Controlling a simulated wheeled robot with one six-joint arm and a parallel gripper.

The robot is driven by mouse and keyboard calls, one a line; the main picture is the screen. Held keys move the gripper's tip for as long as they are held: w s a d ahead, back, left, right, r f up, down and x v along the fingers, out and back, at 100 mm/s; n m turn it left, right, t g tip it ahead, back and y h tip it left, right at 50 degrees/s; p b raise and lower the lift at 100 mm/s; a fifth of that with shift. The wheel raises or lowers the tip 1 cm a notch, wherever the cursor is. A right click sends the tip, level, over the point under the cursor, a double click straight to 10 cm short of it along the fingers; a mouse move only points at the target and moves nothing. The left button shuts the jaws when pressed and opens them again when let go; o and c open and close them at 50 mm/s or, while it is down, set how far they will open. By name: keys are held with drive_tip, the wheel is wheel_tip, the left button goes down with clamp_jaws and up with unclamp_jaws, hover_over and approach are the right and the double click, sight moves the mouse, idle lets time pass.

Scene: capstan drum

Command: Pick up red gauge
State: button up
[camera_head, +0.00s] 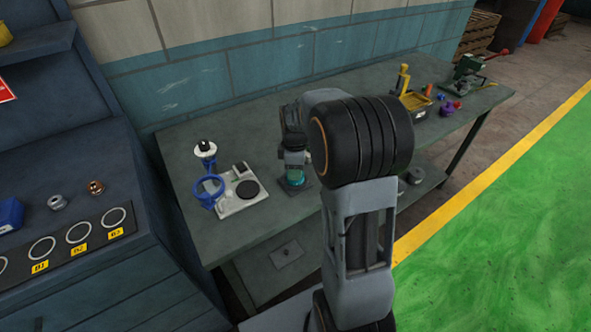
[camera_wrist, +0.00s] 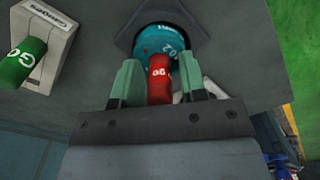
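The red gauge (camera_wrist: 160,80) is a short red cylinder with white "GO" lettering, seen in the wrist view. Its far end meets a teal round part (camera_wrist: 158,45), and I cannot tell whether it is inserted there. My gripper (camera_wrist: 161,80) has its two green fingers on either side of the red gauge, with narrow gaps showing, so it looks open around it. In the head view the teal part (camera_head: 295,178) sits on a dark base on the bench, below my wrist. The red gauge is not visible there.
A green gauge (camera_wrist: 22,62) rests at a pale holder (camera_wrist: 50,38) marked "Gauges", left of my gripper. On the bench (camera_head: 240,125) stand a white scale-like device (camera_head: 239,191) and a blue ring stand (camera_head: 207,188).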

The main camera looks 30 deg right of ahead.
clamp_jaws()
